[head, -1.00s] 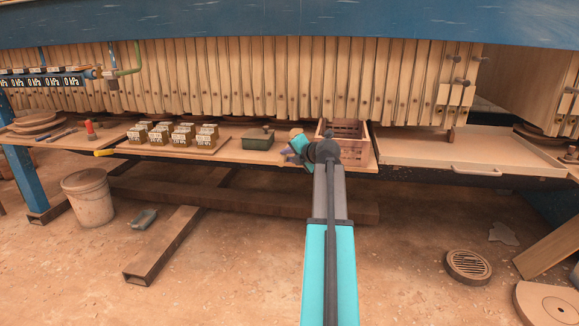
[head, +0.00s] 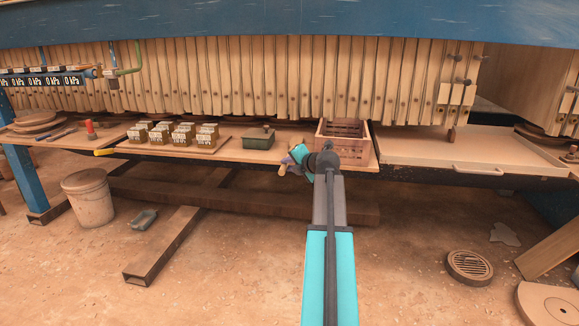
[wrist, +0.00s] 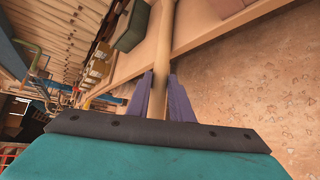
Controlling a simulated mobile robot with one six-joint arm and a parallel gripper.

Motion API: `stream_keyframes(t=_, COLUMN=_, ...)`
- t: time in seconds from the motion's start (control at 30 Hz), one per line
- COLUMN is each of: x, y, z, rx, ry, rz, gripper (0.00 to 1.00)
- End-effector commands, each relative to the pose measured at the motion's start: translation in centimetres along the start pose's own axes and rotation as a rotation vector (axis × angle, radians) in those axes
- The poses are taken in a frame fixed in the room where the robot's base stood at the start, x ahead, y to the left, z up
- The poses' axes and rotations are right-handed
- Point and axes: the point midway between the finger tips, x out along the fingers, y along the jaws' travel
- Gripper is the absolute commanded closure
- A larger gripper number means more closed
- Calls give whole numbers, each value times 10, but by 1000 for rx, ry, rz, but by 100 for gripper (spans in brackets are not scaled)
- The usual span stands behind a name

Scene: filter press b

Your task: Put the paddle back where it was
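My gripper (head: 291,161) is in front of the low shelf's front edge, left of the wooden crate, in the head view. In the wrist view its two purple fingers (wrist: 160,98) lie close on both sides of a pale wooden shaft, which I take for the paddle (wrist: 160,50). The gripper looks shut on it. In the head view only a short tan end (head: 282,171) shows below the fingers; my arm hides the rest.
The wooden crate (head: 322,148) stands on the shelf (head: 235,152), with a green box (head: 258,138) and several labelled blocks (head: 186,135) to its left. A shallow tray (head: 470,150) is at the right. A bucket (head: 88,197) and a beam (head: 165,245) are on the floor.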

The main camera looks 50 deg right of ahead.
Motion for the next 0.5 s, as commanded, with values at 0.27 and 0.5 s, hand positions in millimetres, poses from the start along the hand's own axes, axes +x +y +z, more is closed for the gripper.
stream_keyframes(t=0.27, x=0, y=0, z=0, rx=0, ry=0, rz=0, gripper=62)
stream_keyframes(t=0.5, x=-1, y=0, z=1, rx=1, ry=-1, rz=-1, gripper=62)
